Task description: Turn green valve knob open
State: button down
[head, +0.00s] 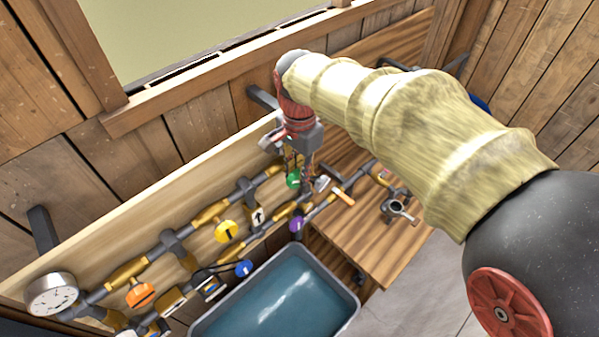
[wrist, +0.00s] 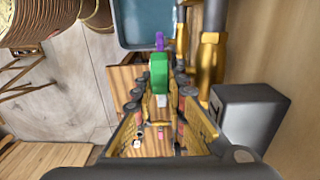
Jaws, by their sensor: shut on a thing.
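The green valve knob (head: 293,180) sits on the pipework along the wall board, just below my gripper's fingers. In the wrist view the green knob (wrist: 158,72) is between the tips of the two finger linkages. My gripper (head: 298,174) points down at the pipes, with its fingers around the knob. In the wrist view my gripper (wrist: 159,84) is shut on the knob. The fingers partly cover the knob in the head view. The knob's exact turn angle is hard to tell.
Purple (head: 296,224), yellow (head: 226,231), blue (head: 243,269) and orange (head: 139,292) knobs are on the pipes nearby. A gauge (head: 51,295) is at the left end. A grey water tub (head: 355,303) stands below. A wooden bench (head: 372,240) holds a metal cup (head: 397,208) and tools.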

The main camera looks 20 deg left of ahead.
jog(key=t+b, duration=0.1)
jog(key=t+h+b, duration=0.1)
jog(key=b, duration=0.1)
jog(key=t+h+b, duration=0.1)
jog(key=t+b, duration=0.1)
jog(key=shift+s+a, duration=0.2)
jog(key=shift+s, duration=0.05)
jog(key=t+h+b, duration=0.1)
jog(key=b, duration=0.3)
jog(key=shift+s+r+t, duration=0.1)
jog(key=shift+t, duration=0.3)
jog(key=shift+r+t+b, duration=0.1)
jog(key=shift+t+b, duration=0.2)
jog(key=shift+b, duration=0.35)
jog(key=shift+r, duration=0.1)
jog(key=c, duration=1.8)
grip_release()
